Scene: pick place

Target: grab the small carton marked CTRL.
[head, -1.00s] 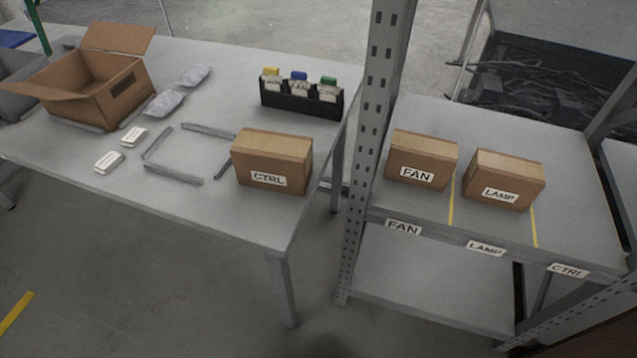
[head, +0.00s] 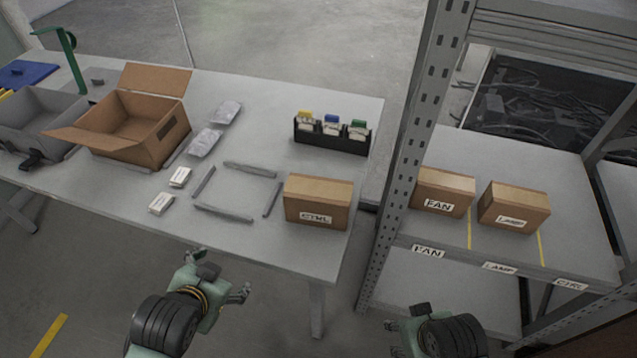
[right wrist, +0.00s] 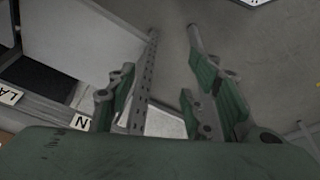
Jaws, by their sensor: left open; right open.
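The small carton marked CTRL (head: 318,197) is a closed brown box with a white label, standing on the right end of the grey table (head: 262,249). My left gripper (head: 226,279) is open and empty in front of the table's near edge, left of and nearer than the carton. My right gripper (head: 405,318) shows at the bottom of the head view, low in front of the shelf and apart from the carton. In the right wrist view its two green fingers (right wrist: 160,95) are spread with nothing between them.
The shelf (head: 520,252) at right holds cartons marked FAN (head: 442,192) and LAMP (head: 513,208); its CTRL slot is bare. A metal post (head: 408,140) stands between table and shelf. The table also holds an open box (head: 150,148), a black holder (head: 331,137) and grey bars (head: 224,213).

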